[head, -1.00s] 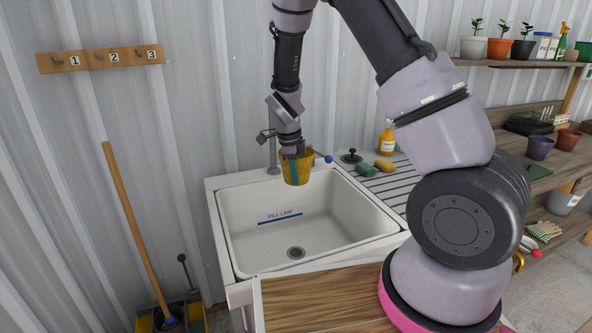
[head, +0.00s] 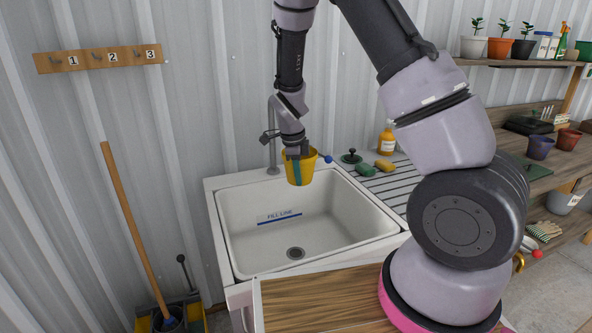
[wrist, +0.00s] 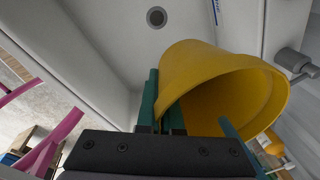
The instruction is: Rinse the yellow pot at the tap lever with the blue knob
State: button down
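The yellow pot (head: 309,166) hangs in my gripper (head: 295,172) over the back of the white sink (head: 225,232). My gripper's green fingers are closed on the pot's wall. In the wrist view the pot (wrist: 205,70) is tilted, with its mouth toward the lower right; its inside looks empty. The blue knob (head: 328,158) shows just right of the pot at the sink's back edge. The tap's pipe (head: 272,150) rises behind the sink, left of the pot; its spout is mostly hidden by my arm. I cannot tell whether pot and lever touch.
The drain (head: 296,253) and fill line mark the empty basin. A ribbed drainboard (head: 385,187) on the right holds an orange bottle (head: 387,141) and small green and yellow items. A broom (head: 134,228) leans on the left wall. A wooden board (head: 315,300) lies in front.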

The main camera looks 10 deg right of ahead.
jog(key=s+d, duration=0.3)
jog(key=d, duration=0.3)
jog(key=shift+s, duration=0.2)
dwell(1.4)
jog(key=s+d+r, duration=0.2)
jog(key=d+r, duration=0.2)
jog(key=shift+d, duration=0.25)
jog(key=shift+s, duration=0.1)
dwell(0.5)
